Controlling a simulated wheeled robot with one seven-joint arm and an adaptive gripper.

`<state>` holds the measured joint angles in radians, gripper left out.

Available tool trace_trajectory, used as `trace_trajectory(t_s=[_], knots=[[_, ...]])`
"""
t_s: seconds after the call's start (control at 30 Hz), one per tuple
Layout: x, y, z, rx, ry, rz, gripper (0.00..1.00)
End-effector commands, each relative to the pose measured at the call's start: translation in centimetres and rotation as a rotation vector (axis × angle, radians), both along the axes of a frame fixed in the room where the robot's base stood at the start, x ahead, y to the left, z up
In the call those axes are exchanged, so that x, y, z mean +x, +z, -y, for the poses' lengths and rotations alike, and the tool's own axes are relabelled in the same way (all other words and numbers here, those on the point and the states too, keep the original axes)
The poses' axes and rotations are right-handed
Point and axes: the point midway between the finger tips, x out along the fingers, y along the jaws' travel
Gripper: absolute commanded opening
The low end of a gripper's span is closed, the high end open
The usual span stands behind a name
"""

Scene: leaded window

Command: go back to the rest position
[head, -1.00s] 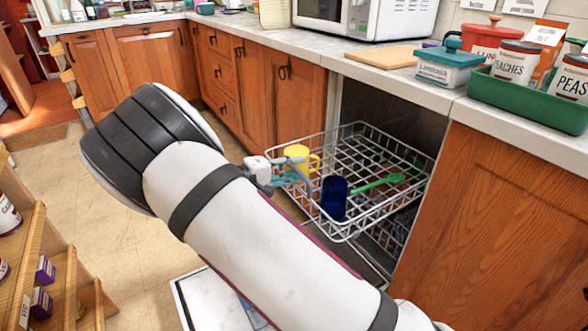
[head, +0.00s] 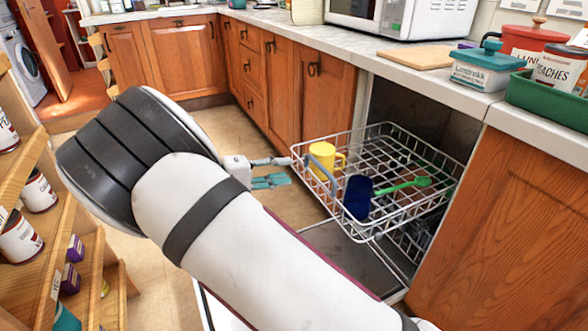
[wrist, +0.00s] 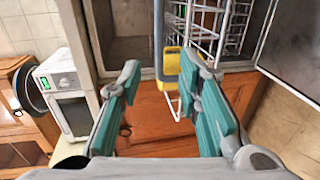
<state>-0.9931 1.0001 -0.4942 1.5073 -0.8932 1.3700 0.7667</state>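My gripper (head: 280,178) is in front of the cabinets, just left of the dishwasher rack, clear of it. In the wrist view its two teal-padded fingers (wrist: 160,78) stand wide apart with nothing held between them. My white arm covers the lower middle of the head view. The white wire rack (head: 383,232) is pulled out and holds a yellow mug (head: 321,158), a dark blue mug (head: 357,196) and a green utensil (head: 405,186). In the wrist view the yellow mug (wrist: 167,70) shows beyond the fingers.
A wooden shelf (head: 45,260) with cans stands close on the left. The counter (head: 390,70) carries a microwave (head: 430,15), a cutting board (head: 415,56), a teal-lidded container (head: 485,68) and a green tray (head: 550,98) with cans. Floor is open between the shelf and the cabinets.

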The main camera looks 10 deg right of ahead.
Motion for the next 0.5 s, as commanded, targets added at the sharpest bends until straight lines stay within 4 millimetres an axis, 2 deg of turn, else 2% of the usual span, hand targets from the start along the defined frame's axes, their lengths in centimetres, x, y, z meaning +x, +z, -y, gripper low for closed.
trace_trajectory(t_s=[0.37, 0.5], knots=[[-0.20, 0.08, -0.48, 0.000, 0.000, -0.001, 0.32], [-0.41, 0.60, 0.28, 0.020, -0.020, -0.009, 0.32]])
